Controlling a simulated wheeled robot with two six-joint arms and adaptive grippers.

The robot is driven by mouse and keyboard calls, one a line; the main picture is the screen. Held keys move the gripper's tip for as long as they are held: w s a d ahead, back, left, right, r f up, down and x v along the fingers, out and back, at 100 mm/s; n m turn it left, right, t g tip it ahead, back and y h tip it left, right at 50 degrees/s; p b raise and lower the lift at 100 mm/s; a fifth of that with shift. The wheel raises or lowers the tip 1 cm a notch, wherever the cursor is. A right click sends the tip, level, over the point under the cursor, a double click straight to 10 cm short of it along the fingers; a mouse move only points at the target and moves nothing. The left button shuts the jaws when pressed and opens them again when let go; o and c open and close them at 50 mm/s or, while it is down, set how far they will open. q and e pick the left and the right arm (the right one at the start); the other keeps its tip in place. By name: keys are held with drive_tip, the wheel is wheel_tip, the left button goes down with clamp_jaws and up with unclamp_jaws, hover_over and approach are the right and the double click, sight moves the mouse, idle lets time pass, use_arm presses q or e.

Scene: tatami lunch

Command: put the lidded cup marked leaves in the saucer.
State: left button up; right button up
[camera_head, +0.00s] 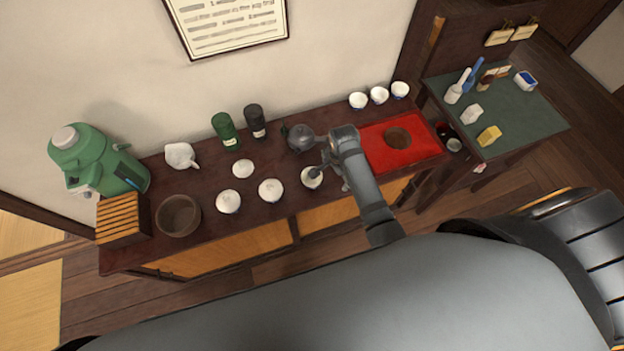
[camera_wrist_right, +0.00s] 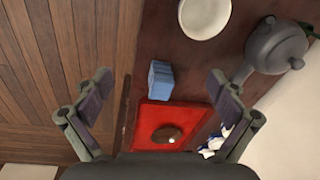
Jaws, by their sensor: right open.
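Several white round pieces stand on the dark cabinet top, among them one at the front left (camera_head: 228,201), one in the middle (camera_head: 271,190) and one beside my right gripper (camera_head: 311,180). I cannot make out leaf marks on any of them. A brown round saucer (camera_head: 397,138) lies on the red tray; the right wrist view also shows it (camera_wrist_right: 165,133). My right gripper (camera_head: 329,178) is open and empty above the cabinet; its fingers (camera_wrist_right: 160,90) are spread with a blue block (camera_wrist_right: 160,80) seen below between them. My left gripper is not in view.
A grey teapot (camera_head: 300,138) stands behind the right gripper. The red tray (camera_head: 428,146) lies to its right, with several blue-and-white cups (camera_head: 379,95) behind. Dark and green canisters, a white pitcher (camera_head: 180,156) and a brown bowl (camera_head: 178,216) stand left. A green-topped table (camera_head: 530,118) is far right.

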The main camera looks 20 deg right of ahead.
drive_tip(key=w+a+f+m+g, duration=0.1)
drive_tip(key=w+a+f+m, duration=0.1)
drive_tip(key=w+a+m, duration=0.45)
drive_tip(key=m+b, duration=0.1)
drive_tip(key=b, duration=0.5)
hover_over(312, 182)
wheel_tip(312, 182, down, 6)
drive_tip(key=shift+a, duration=0.1)
drive_tip(key=shift+r, duration=0.15)
wheel_tip(312, 182, down, 6)
drive_tip(key=b, duration=0.6)
drive_tip(key=shift+r, duration=0.45)
drive_tip(key=shift+c, duration=0.7)
drive_tip(key=c, duration=1.3)
